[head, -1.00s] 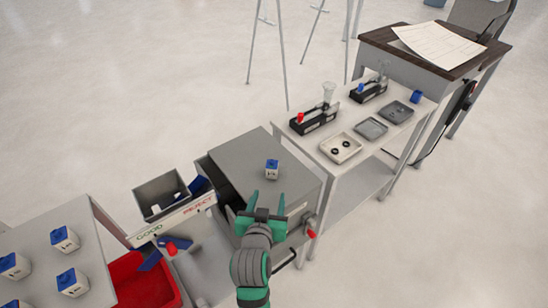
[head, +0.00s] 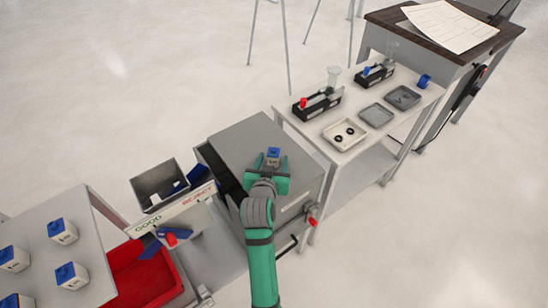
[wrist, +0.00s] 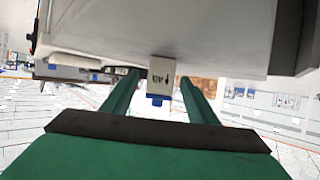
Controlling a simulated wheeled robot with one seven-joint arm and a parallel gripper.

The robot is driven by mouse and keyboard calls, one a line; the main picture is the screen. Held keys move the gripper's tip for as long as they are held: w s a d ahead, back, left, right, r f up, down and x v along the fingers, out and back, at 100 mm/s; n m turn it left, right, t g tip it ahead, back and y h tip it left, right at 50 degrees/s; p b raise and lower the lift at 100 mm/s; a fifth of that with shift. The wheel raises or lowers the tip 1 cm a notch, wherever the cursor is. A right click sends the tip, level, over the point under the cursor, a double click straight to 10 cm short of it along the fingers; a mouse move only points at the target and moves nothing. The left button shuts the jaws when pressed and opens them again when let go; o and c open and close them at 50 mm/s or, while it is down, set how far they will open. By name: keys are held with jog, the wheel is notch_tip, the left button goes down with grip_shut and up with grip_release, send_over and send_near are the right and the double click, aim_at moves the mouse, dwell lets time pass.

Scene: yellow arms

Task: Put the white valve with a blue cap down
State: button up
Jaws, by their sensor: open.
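The white valve with a blue cap (head: 273,157) stands upright on the grey top of a cabinet (head: 245,140). My green gripper (head: 271,177) is at the valve, its open fingers on either side of it. In the wrist view the valve (wrist: 161,77) shows upside down between the two open fingers (wrist: 160,92), with its blue cap pointing down in the picture. There is a visible gap between the valve and each finger.
Two bins marked GOOD and REJECT (head: 180,208) stand left of the cabinet. Several similar valves (head: 62,231) stand on a table at the left. A red tray (head: 140,275) lies below. A white bench (head: 330,135) with trays is at the right.

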jog(key=shift+x, duration=1.3)
jog(key=c, duration=1.3)
jog(key=shift+r, duration=0.15)
